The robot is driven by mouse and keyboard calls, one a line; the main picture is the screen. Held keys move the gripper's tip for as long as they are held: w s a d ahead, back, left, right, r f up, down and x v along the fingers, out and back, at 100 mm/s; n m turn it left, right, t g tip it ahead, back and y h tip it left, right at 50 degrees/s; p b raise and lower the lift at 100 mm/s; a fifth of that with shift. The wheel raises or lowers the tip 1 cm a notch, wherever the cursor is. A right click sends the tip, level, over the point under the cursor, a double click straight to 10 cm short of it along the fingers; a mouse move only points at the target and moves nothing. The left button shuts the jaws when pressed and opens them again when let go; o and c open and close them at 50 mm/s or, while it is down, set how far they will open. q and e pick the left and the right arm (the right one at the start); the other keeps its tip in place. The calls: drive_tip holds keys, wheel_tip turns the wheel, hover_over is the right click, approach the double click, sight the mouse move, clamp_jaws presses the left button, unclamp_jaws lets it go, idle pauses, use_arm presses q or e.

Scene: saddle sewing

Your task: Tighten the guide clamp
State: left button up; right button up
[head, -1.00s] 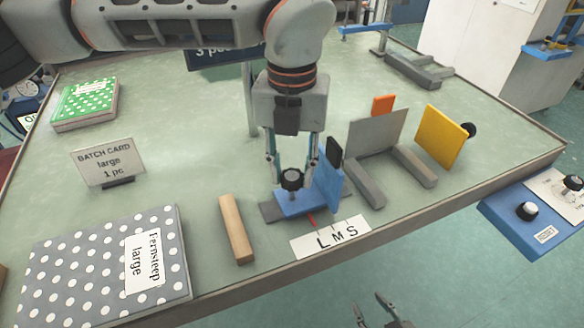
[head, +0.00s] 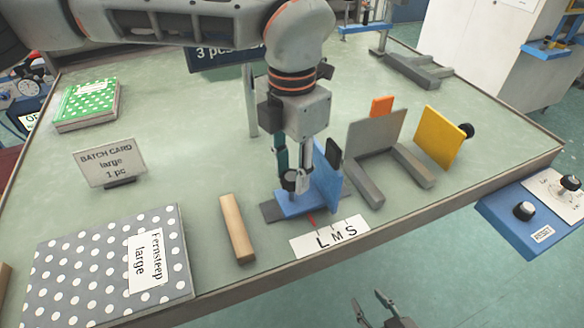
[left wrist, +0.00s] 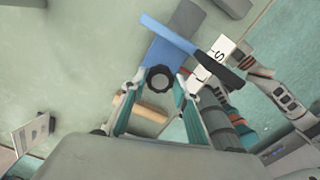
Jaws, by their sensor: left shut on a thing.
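The blue guide (head: 300,203) sits on a dark grey rail near the table's front edge. It has an upright blue plate (head: 327,177), and its red pointer is near the L end of the L M S strip (head: 330,237). The black clamp knob (left wrist: 158,79) stands on the guide's base. My left gripper (head: 292,180) points down and is shut on the knob, hiding most of it in the head view. In the left wrist view the knob shows between the fingers. My right gripper (head: 371,302) is open and empty, below the table's front edge.
A wooden bar (head: 237,229) lies left of the guide. A grey bracket (head: 375,136) and yellow plate (head: 440,137) stand to the right.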

sight(292, 177)
idle(0.5)
use_arm(q)
drive_tip(key=o, duration=1.1)
wheel_tip(292, 177, up, 12)
drive_tip(key=shift+r, duration=0.1)
